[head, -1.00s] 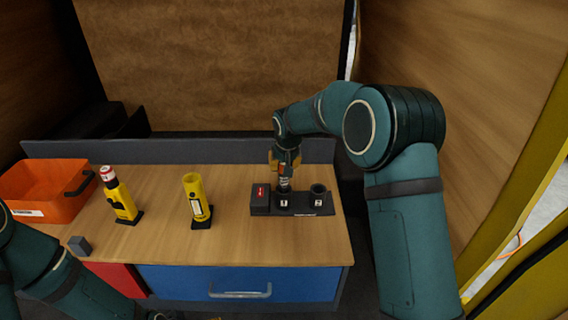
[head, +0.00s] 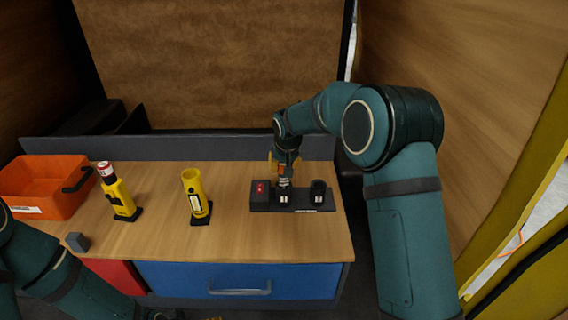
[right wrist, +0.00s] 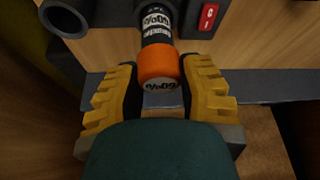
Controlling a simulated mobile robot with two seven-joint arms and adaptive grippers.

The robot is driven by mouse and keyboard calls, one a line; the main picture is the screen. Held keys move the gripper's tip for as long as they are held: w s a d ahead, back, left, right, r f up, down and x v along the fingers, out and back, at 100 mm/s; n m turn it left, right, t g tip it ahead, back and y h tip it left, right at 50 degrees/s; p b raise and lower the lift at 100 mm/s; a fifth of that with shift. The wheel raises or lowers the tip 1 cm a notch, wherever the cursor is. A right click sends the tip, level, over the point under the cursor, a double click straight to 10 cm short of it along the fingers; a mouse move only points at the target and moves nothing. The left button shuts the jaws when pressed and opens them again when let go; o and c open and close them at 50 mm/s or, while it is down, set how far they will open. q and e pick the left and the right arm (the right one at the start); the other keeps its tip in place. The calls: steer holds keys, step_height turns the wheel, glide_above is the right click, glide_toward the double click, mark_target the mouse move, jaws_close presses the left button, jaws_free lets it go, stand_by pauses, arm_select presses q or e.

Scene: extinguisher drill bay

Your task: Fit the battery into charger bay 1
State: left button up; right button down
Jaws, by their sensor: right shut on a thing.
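The charger (head: 300,209) is a black block at the right of the bench, with a red-marked box at its left and bays labelled 1 and 2. My right gripper (head: 284,168) is above bay 1, shut on the battery (right wrist: 158,68). The battery has an orange end between the yellow fingers and a dark, labelled body pointing away towards bay 1. How deep it sits in the bay I cannot tell. Bay 2 (head: 318,190) is an empty dark tube, also in the right wrist view (right wrist: 66,16). My left gripper is almost wholly cut off at the bottom edge.
A yellow torch-like body (head: 195,195) and another with a red-and-white top (head: 120,195) stand on black bases to the left. An orange bin (head: 42,186) is at the far left, a grey cube (head: 77,242) at the front edge. Bare bench lies before the charger.

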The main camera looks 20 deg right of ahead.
steer(key=shift+f+b, duration=2.05)
steer(key=shift+f, duration=0.75)
stand_by(0.5)
steer(key=c, duration=0.6)
jaws_free()
steer(key=shift+r, duration=0.1)
steer(key=v, duration=1.1)
steer(key=shift+s+r, duration=0.2)
steer(key=shift+r, duration=0.15)
